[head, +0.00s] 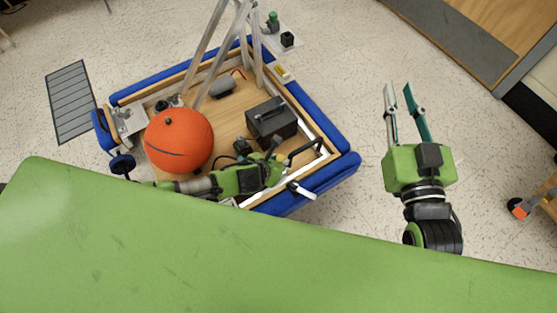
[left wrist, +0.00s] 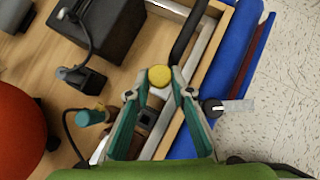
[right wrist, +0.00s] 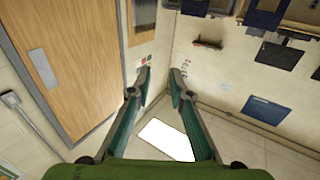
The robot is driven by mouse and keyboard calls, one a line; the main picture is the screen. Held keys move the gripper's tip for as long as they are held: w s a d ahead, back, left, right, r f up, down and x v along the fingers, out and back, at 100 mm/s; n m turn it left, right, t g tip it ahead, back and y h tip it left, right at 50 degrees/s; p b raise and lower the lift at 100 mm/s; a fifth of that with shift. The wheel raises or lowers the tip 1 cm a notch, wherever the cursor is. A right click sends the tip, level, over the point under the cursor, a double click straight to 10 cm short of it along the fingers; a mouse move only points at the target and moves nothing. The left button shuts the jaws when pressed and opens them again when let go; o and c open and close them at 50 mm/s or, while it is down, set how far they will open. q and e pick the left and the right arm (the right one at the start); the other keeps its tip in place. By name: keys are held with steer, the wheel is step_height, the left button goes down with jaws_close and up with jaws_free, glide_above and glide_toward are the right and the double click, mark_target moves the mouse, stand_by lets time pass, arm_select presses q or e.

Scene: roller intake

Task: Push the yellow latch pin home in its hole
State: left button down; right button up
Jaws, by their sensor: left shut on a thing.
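The yellow latch pin shows as a round yellow head (left wrist: 160,77) in the left wrist view. It sits between the fingertips of my left gripper (left wrist: 160,92), which is shut on it. The pin's shaft and its hole are hidden, so I cannot tell how deep it sits. In the head view my left gripper (head: 277,158) is low over the near right corner of the blue-bumpered robot base (head: 335,170). My right gripper (head: 398,90) is open and empty over the floor to the right; its parted fingers also show in the right wrist view (right wrist: 159,80).
An orange ball (head: 180,140) and a black box (head: 271,119) sit in the base, close to my left arm. A black curved bar (left wrist: 187,35) runs beside the pin. A green surface (head: 200,255) fills the foreground. The floor on the right is mostly clear.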

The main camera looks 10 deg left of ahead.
arm_select(q)
steer(key=shift+f+b, duration=0.55)
steer(key=shift+b, duration=0.05)
arm_select(e)
step_height(320, 180, up, 7)
steer(key=s+t+y, duration=0.1)
steer(key=t, duration=0.2)
steer(key=shift+s+a+t, duration=0.2)
steer(key=shift+a+t, duration=0.1)
steer(key=shift+f, duration=0.1)
arm_select(q)
steer(key=shift+s+p, duration=0.2)
steer(key=shift+p, duration=0.2)
arm_select(e)
steer(key=shift+w+d+f+g+h, duration=0.1)
steer(key=shift+w+f+g, duration=0.2)
steer(key=shift+f, duration=0.35)
steer(key=shift+w+f+g+h, duration=0.1)
steer(key=shift+f+g, duration=0.25)
steer(key=shift+f, duration=0.25)
steer(key=shift+w+d+f+g+h, duration=0.15)
steer(key=shift+f+g, duration=0.2)
steer(key=shift+f, duration=0.3)
steer(key=shift+a+f, duration=0.1)
steer(key=shift+f, duration=0.05)
